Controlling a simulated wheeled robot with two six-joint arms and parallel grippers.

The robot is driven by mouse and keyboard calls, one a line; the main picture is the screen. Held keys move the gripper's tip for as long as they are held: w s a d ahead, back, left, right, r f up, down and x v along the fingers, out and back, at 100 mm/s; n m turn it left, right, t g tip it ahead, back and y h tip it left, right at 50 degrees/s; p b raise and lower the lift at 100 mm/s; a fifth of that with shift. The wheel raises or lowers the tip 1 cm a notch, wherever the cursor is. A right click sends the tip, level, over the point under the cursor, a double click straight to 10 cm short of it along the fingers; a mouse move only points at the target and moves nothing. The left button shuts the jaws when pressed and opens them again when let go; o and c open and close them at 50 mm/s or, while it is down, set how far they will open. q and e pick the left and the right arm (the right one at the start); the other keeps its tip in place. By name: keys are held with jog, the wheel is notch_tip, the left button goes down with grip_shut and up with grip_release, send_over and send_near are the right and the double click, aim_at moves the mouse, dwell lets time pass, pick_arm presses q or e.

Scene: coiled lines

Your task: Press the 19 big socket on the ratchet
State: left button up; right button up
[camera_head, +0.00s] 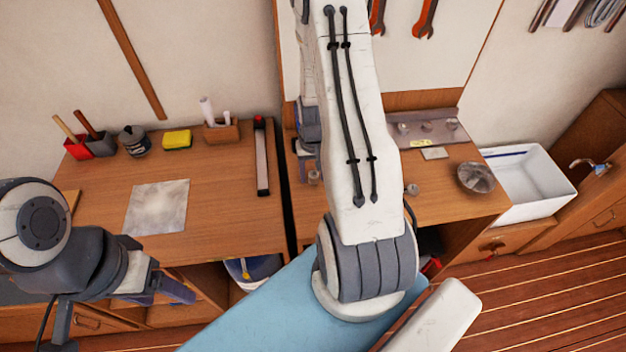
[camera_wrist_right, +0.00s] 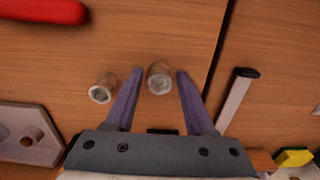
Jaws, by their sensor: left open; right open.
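My right gripper (camera_wrist_right: 160,72) is open, its two purple fingers pointing at the wooden counter. A metal socket (camera_wrist_right: 159,78) shows between the fingertips, and I see no grip on it. A second socket (camera_wrist_right: 102,89) stands just outside the left finger in the wrist view. I cannot read their sizes. A red handle (camera_wrist_right: 42,10), perhaps the ratchet's, lies at the upper left edge there; the rest is out of frame. In the head view my right gripper (camera_head: 304,150) is mostly hidden by my arm. My left gripper (camera_head: 158,286) is open and empty before the left counter.
A metal tray with pegs (camera_wrist_right: 45,148) is at lower left in the wrist view. A black-and-white bar (camera_head: 262,158) lies left of the counter gap. A round metal dish (camera_head: 476,177) and white sink (camera_head: 535,190) are at right. A small metal piece (camera_head: 411,189) sits beside my arm.

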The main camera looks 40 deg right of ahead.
grip_shut()
jog(key=shift+r+p, duration=0.4)
jog(key=shift+r, duration=0.1)
jog(key=shift+s+r+p, duration=0.1)
jog(key=shift+r+p, duration=0.85)
jog(key=shift+r, duration=0.2)
jog(key=shift+f, duration=0.1)
